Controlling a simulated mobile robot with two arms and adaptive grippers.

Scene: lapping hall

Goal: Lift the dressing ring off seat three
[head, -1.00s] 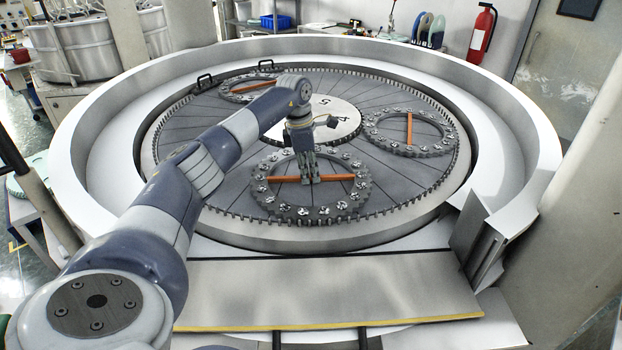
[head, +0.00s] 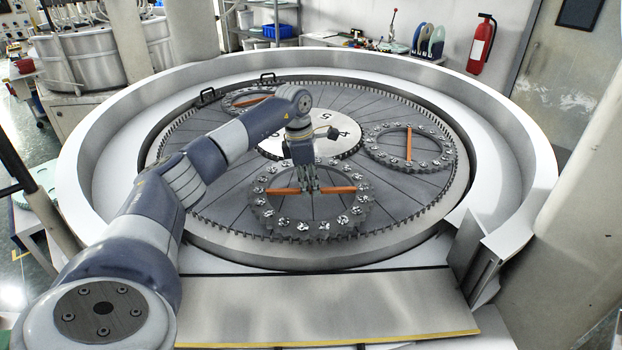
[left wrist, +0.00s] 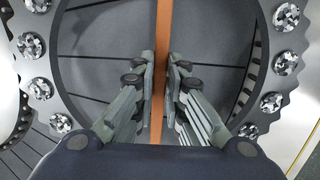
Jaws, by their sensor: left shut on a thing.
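The dressing ring (head: 262,208) at the front of the round plate is dark and toothed, set with several speckled studs. An orange bar (head: 340,190) spans it. My left gripper (head: 311,190) comes down from above and is shut on the middle of this bar. In the left wrist view the fingers (left wrist: 160,75) lie on both sides of the orange bar (left wrist: 163,30), with the ring (left wrist: 45,75) around them. The ring looks level, at or very near the plate; I cannot tell a gap beneath it. No seat number three is readable. My right gripper is not in view.
Two similar rings with orange bars lie on the plate, one at the right (head: 447,155) and one at the back left (head: 232,103). A white numbered disc (head: 345,135) is in the middle. A high pale rim (head: 110,170) surrounds the plate, with a flat panel (head: 330,305) in front.

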